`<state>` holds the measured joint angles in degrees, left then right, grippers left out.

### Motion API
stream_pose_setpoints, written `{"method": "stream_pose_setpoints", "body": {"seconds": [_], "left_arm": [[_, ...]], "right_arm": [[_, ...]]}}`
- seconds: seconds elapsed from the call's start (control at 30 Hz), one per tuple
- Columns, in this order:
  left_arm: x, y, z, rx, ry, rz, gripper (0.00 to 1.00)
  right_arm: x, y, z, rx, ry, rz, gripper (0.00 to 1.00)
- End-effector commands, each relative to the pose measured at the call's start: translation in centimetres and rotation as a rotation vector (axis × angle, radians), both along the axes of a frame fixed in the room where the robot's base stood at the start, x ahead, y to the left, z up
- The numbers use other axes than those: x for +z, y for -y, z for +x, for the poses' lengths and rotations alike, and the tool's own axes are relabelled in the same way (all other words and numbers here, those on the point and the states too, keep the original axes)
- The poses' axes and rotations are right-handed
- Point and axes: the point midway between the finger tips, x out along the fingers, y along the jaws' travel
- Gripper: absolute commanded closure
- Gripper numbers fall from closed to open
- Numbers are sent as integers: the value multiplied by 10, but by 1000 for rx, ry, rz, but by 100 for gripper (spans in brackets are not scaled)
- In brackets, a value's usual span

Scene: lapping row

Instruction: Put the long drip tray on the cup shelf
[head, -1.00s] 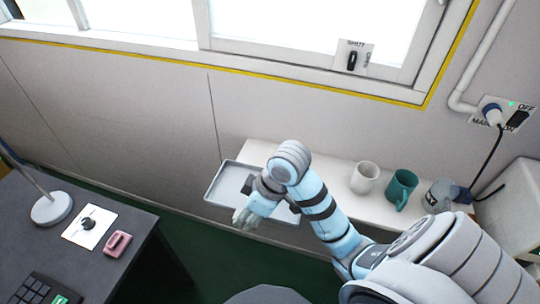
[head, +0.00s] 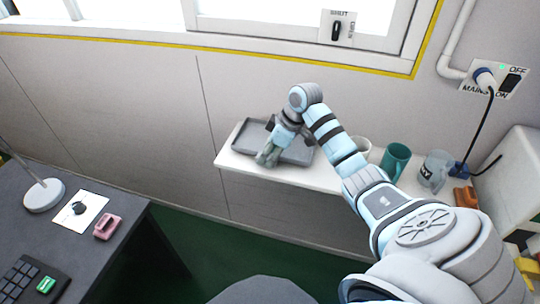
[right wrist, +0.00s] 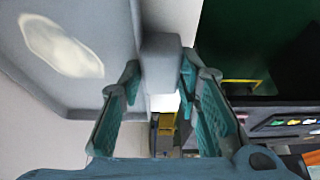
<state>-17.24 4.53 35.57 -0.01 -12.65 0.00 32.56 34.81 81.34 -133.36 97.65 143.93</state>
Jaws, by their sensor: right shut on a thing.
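The long drip tray (head: 250,136) is grey, shallow and rimmed. In the head view it lies level over the left end of the white cup shelf (head: 311,180); I cannot tell whether it touches the shelf. My right gripper (head: 268,155) is at the tray's near long side, and the arm hides part of its right end. In the right wrist view the tray (right wrist: 110,25) fills the upper left with a bright reflection on it, and the fingers (right wrist: 160,85) are closed on its rim. My left gripper is not in view.
On the shelf stand a white mug (head: 361,147), partly behind my arm, a teal mug (head: 395,163) and a grey labelled mug (head: 435,172). A dark desk (head: 110,247) with a lamp and pink object is at left. A window is above the shelf.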

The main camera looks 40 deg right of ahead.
Motion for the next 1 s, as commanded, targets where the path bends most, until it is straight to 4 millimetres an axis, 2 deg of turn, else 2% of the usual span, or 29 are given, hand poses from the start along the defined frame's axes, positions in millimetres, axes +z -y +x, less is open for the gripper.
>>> {"method": "stream_pose_setpoints", "body": {"seconds": [0.07,0.37,0.4,0.5,0.83,0.93,1.0], "left_arm": [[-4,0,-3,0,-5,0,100],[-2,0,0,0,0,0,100],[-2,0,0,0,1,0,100],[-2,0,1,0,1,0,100],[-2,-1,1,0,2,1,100],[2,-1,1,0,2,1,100],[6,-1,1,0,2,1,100]], "right_arm": [[-9,3,2,0,1,0,100],[-11,3,2,0,1,0,100],[-11,3,2,0,1,0,65],[-11,3,2,0,1,0,50],[-7,4,2,-1,2,-1,50],[7,8,-2,-1,4,-2,50],[23,11,-7,0,4,-5,50]]}}
